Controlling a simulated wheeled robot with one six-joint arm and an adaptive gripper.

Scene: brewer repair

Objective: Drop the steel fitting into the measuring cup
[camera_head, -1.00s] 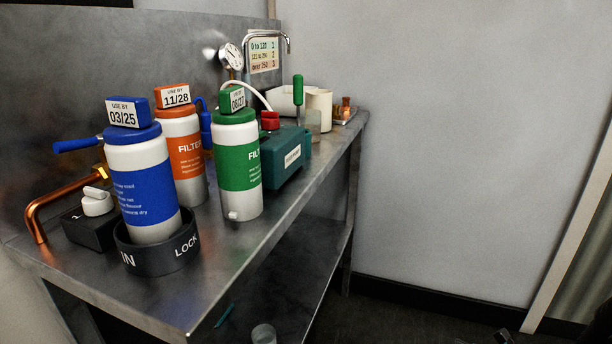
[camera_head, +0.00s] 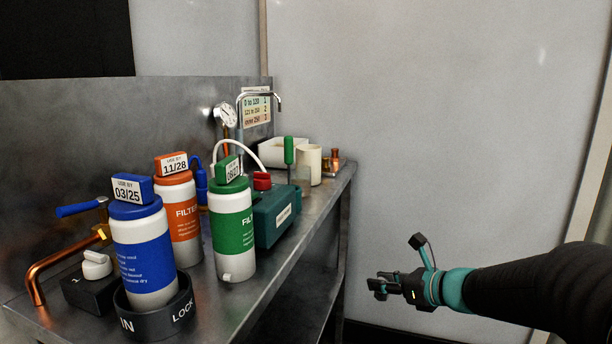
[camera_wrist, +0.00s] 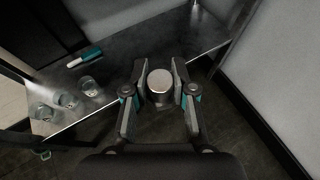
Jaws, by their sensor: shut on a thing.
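My gripper (camera_head: 378,287) is out over open space to the right of the bench in the head view. In the wrist view, my gripper (camera_wrist: 160,74) is shut on a short, round, grey metal piece, the steel fitting (camera_wrist: 159,88), between its two fingers. Several clear cups stand on a metal surface at the left of the wrist view: one nearest the gripper (camera_wrist: 88,86), one in the middle (camera_wrist: 67,101) and one farther left (camera_wrist: 43,113). I cannot tell which of them, if any, is the measuring cup. The gripper is apart from them.
The metal bench (camera_head: 315,238) holds a blue filter (camera_head: 144,255), an orange filter (camera_head: 182,215), a green filter (camera_head: 232,232) and a teal box (camera_head: 277,215). A teal and white stick (camera_wrist: 84,57) lies near the cups. Dark floor (camera_wrist: 225,145) and a plain wall flank the bench.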

